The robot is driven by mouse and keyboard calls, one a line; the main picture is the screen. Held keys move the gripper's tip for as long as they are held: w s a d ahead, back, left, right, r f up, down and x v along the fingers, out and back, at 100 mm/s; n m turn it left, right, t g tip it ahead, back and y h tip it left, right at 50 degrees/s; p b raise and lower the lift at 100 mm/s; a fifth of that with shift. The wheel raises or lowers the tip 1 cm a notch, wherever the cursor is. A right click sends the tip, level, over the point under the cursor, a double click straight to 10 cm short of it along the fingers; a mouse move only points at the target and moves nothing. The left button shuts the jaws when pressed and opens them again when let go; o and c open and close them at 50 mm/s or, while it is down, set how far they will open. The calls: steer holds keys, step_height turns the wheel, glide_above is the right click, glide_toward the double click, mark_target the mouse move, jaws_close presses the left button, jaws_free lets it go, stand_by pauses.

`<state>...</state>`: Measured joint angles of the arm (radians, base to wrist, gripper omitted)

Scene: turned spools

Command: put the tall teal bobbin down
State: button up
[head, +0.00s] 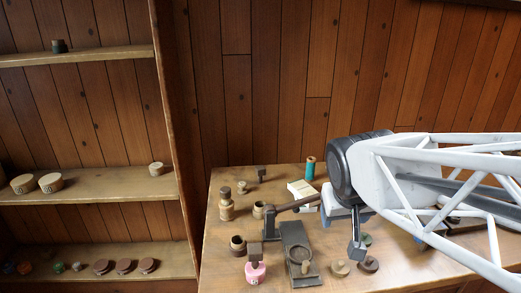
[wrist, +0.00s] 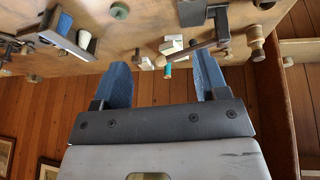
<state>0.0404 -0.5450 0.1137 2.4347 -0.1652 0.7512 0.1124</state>
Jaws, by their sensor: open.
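The tall teal bobbin (head: 310,168) stands upright near the back edge of the wooden table (head: 228,190), with brown ends above and below its teal middle. In the wrist view the teal bobbin (wrist: 168,70) shows small, beyond and between my fingers. My gripper (wrist: 160,72) is open, its two blue fingers wide apart with nothing held between them. In the head view my arm comes in from the right, and its end is right of and in front of the bobbin, apart from it. My fingers are mostly hidden there by my wrist.
A pale block (head: 302,188) lies just in front of the bobbin. Wooden spools (head: 226,204), a pink pot (head: 255,272) and a dark stand (head: 297,252) with a long arm crowd the table's left and front. A shelf (head: 95,188) stands at left, a plank wall behind.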

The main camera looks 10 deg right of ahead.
steer(key=s+a+f+g+y, duration=0.1)
steer(key=s+a+f, duration=0.1)
steer(key=s, duration=0.6)
steer(key=shift+s+a+g, duration=0.3)
steer(key=shift+a+g, duration=0.1)
steer(key=shift+a, duration=0.15)
steer(key=shift+f, duration=0.1)
stand_by(0.4)
